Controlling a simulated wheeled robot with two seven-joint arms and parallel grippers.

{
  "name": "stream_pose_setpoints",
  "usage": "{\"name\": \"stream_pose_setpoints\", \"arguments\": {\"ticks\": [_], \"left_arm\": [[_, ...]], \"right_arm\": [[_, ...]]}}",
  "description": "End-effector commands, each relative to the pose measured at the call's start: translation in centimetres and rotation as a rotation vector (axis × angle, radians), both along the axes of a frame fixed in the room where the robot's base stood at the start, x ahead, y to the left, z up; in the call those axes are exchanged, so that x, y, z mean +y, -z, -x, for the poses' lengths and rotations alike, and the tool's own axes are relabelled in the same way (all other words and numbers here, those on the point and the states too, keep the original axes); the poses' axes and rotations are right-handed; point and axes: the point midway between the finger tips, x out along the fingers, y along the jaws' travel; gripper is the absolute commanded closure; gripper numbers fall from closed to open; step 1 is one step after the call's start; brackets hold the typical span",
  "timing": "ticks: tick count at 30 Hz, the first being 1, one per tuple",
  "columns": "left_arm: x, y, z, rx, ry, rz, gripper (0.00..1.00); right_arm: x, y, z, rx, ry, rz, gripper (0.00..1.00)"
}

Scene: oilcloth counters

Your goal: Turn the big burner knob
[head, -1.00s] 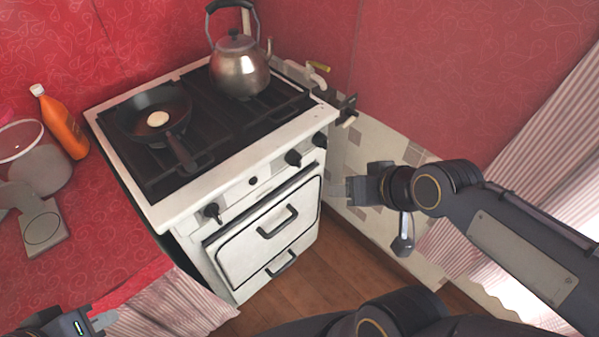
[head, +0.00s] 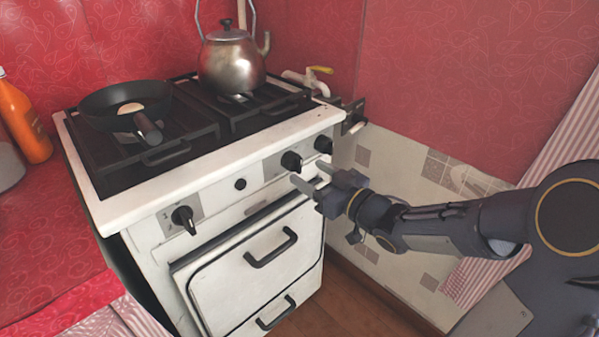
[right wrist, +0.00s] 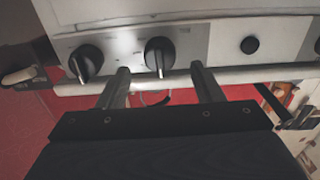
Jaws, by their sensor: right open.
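The white stove's front panel (head: 215,200) carries several black knobs. One knob (head: 291,160) sits on a grey plate right of centre, with another knob (head: 323,145) to its right and a third (head: 184,217) at the left. Which is the big one is hard to tell; the knob right of centre looks slightly larger. My right gripper (head: 310,175) is open and empty, its fingers pointing at the panel just below that knob. In the right wrist view the same knob (right wrist: 159,55) lies between the fingertips, apparently just beyond them. My left gripper is out of view.
A kettle (head: 232,62) and a frying pan (head: 108,104) stand on the stove top. The oven door handle (head: 271,247) juts out below the panel. A tiled wall (head: 390,165) is close on the right. An orange bottle (head: 22,120) stands on the left counter.

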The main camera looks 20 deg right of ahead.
Motion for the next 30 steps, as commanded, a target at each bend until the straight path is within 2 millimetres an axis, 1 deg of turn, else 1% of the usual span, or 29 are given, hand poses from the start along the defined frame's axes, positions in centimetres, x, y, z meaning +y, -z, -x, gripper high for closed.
{"name": "stream_pose_setpoints", "arguments": {"ticks": [1,3,6,9,12,19,27,29,30], "left_arm": [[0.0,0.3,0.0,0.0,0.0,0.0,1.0],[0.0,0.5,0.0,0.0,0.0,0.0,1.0],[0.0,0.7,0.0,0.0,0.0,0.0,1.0],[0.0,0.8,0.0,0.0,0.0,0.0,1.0],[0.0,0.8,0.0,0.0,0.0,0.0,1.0],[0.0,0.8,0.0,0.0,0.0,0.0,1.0],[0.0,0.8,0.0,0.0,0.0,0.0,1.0],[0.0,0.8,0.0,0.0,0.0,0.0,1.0],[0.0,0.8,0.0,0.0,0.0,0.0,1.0]], "right_arm": [[0.4,0.2,-0.9,0.001,-0.003,0.001,0.4],[0.8,0.2,-1.9,0.0,-0.003,0.001,0.4],[1.2,0.1,-3.1,0.001,-0.002,0.003,0.4],[1.4,0.0,-3.9,0.0,0.0,0.001,0.4],[1.6,0.0,-4.2,0.001,0.0,0.001,0.4],[1.6,0.0,-4.2,0.001,0.001,0.001,0.4],[1.5,0.0,-4.2,0.001,0.002,0.001,0.75],[1.5,0.0,-4.2,0.001,0.002,0.001,0.83],[1.5,0.0,-4.2,0.001,0.002,0.0,0.84]]}}
